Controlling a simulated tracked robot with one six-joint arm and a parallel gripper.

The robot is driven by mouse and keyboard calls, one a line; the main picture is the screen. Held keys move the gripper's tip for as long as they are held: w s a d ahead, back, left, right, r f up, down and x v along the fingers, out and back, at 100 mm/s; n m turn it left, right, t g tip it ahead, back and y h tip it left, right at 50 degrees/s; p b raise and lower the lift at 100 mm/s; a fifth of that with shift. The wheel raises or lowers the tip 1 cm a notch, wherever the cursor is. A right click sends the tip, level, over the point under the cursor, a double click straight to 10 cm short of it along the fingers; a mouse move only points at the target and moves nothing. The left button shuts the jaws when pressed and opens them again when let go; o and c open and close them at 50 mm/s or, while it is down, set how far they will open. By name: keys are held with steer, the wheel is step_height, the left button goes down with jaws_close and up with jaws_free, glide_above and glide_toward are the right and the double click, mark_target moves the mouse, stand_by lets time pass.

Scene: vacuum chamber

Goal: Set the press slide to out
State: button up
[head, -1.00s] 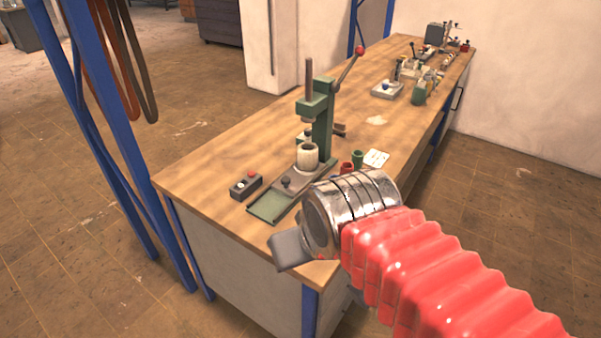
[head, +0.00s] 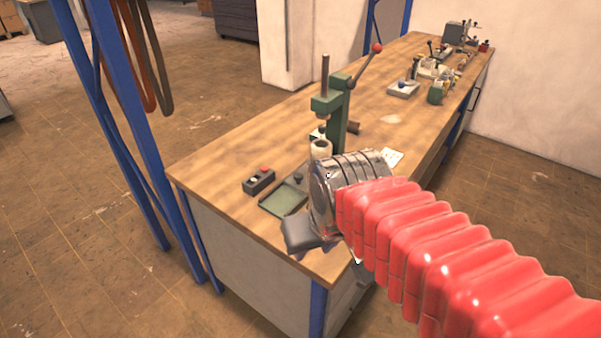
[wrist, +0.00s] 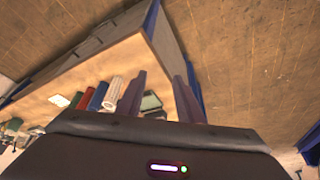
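The green press (head: 338,110) stands on the wooden bench, its lever with a red ball (head: 377,47) raised to the right. Its slide runs towards the front of the bench and ends in a green tray (head: 283,200). A dark knob (head: 298,178) shows on the slide, beside my wrist; the rest of the slide is partly hidden. A pale cylinder (head: 320,149) stands under the ram. My gripper (head: 301,235) is in front of the tray, near the bench's front edge. In the wrist view its two fingers (wrist: 160,88) are apart, with the tray (wrist: 151,102) seen beyond them and nothing held.
A black button box (head: 259,181) sits left of the tray. A white card (head: 392,158) lies right of the press. More tools and small fixtures (head: 436,92) stand at the bench's far end. A blue post (head: 125,130) rises left of the bench.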

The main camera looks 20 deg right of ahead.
mark_target(298, 175)
steer(key=shift+o, duration=1)
steer(key=w+d+f+m, duration=0.1)
steer(key=w+d, duration=0.3)
steer(key=w, duration=0.8)
steer(key=w+d+f+g, duration=0.1)
steer(key=w+d+f, duration=0.1)
steer(key=w, duration=1)
steer(key=shift+d+f+m+h, duration=0.2)
steer(key=shift+d+m+h, duration=0.15)
steer(key=shift+d, duration=0.5)
steer(key=w+d+r+t, duration=0.1)
steer(key=w+r, duration=0.2)
steer(key=w, duration=0.3)
steer(key=shift+w+d+r, duration=0.15)
steer(key=shift+r, duration=0.05)
steer(key=shift+f+m, duration=0.1)
steer(key=shift+m, duration=0.15)
steer(key=x, duration=1.3)
steer(key=shift+w+d+f, duration=0.1)
steer(key=shift+w+f, duration=0.1)
steer(key=shift+f, duration=0.05)
steer(key=shift+c, duration=0.6)
jaws_close()
